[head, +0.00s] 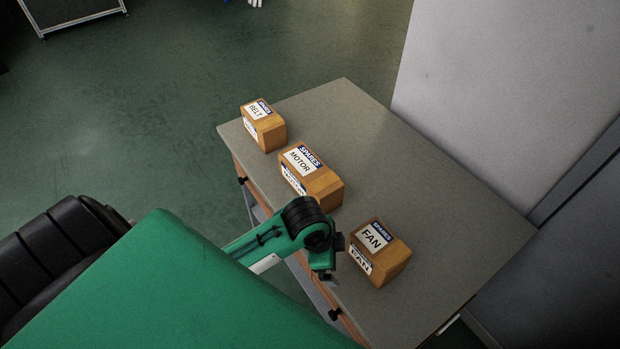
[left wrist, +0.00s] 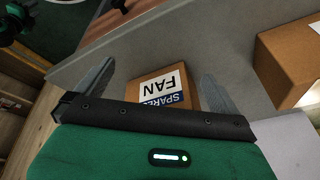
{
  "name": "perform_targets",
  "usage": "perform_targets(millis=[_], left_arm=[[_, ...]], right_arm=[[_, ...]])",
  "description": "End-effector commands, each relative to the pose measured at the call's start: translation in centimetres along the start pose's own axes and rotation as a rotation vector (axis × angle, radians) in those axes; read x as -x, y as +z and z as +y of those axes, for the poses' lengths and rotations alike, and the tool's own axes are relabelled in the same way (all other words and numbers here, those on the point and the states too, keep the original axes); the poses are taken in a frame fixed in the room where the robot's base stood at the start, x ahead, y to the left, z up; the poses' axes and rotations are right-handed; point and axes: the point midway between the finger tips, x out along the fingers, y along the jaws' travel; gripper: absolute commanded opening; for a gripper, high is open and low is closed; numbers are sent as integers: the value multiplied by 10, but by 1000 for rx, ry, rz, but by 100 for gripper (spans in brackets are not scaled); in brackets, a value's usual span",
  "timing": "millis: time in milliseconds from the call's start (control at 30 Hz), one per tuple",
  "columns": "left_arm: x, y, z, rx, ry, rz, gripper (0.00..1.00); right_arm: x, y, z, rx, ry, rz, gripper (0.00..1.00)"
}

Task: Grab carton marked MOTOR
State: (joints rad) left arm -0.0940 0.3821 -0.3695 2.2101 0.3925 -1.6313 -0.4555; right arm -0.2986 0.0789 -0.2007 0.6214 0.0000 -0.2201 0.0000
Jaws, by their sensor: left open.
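The carton marked MOTOR (head: 323,186) stands on the grey table, the middle one of three brown cartons in a row. Its white and blue SPARES label faces up. My left gripper (head: 334,262) is over the table's front edge, between the MOTOR carton and the FAN carton (head: 394,262), closer to FAN. In the left wrist view my left gripper (left wrist: 158,76) is open and empty, with the FAN carton (left wrist: 145,83) showing upside down beyond and between its fingers. A larger carton (left wrist: 278,70) is cut off at the right there; its label is unreadable. My right gripper is not seen.
The BELT carton (head: 270,135) stands at the table's far left end. The grey tabletop (head: 440,215) is clear behind the cartons. A pale wall or panel (head: 500,90) rises behind the table. Drawers with dark knobs are along the front edge.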

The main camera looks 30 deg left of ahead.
Motion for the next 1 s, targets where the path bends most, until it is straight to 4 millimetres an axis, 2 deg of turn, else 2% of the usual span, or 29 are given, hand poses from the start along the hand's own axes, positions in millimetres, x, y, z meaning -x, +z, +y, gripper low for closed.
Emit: perform_targets(millis=[33, 133, 367, 567, 700, 833, 1000], left_arm=[[-1, -6, -16, -82, 3, -12, 100], [-2, -14, -40, -243, 30, -37, 100], [10, -16, -109, -554, 94, -122, 100], [38, -7, -172, -731, 147, -189, 100], [65, 4, -215, -815, 183, -223, 100], [90, 14, -245, -865, 211, -240, 100], [108, 21, -265, -895, 231, -244, 100]], right_arm=[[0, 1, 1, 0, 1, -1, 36], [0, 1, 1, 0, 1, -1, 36], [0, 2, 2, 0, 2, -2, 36], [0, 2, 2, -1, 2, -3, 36], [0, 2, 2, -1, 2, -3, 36], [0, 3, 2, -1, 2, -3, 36], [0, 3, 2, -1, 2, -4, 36]])
